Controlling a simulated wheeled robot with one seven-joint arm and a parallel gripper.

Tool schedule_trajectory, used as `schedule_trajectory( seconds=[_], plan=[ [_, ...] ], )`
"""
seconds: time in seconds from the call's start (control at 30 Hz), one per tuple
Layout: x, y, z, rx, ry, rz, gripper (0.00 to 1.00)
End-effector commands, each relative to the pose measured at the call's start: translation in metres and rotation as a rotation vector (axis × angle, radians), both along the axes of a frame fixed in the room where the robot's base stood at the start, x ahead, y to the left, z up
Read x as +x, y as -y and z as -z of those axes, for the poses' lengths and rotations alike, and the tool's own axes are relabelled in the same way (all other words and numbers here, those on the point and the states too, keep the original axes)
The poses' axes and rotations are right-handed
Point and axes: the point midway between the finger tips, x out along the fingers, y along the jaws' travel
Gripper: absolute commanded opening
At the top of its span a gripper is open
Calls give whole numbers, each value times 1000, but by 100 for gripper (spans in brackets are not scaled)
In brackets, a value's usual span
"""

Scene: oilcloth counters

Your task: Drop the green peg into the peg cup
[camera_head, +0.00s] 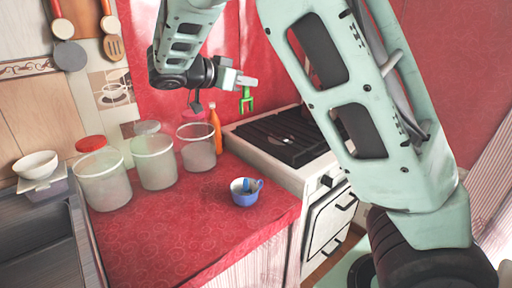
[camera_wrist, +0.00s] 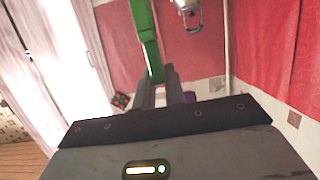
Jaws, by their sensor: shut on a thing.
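The green peg (camera_head: 247,101) hangs from my gripper (camera_head: 246,82) in the head view, high above the counter's back right part and near the stove. It looks like a green clothespin with two prongs pointing down. In the wrist view the green peg (camera_wrist: 145,35) sticks out past the fingertips of my gripper (camera_wrist: 168,75), which is shut on it.
Several cloudy jars, one with a red lid (camera_head: 91,144), stand at the counter's back left. The stove (camera_head: 300,150) is to the right. A sink (camera_head: 35,235) is at left. The red counter (camera_head: 160,235) is bare around the cup.

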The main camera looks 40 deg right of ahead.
Motion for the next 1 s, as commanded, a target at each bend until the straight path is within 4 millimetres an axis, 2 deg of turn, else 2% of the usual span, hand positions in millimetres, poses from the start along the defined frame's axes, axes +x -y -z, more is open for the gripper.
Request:
schedule_trajectory(
  seconds=[0.03,0.37,0.47,0.6,0.73,0.9,1.0],
  plan=[
    [0,0,11,0,0,0,0],
    [0,0,57,0,0,0,0],
    [0,0,78,0,0,0,0],
    [0,0,121,0,0,0,0],
    [0,0,152,0,0,0,0],
    [0,0,176,0,1,0,0],
    [0,0,181,0,1,0,0]
  ],
)
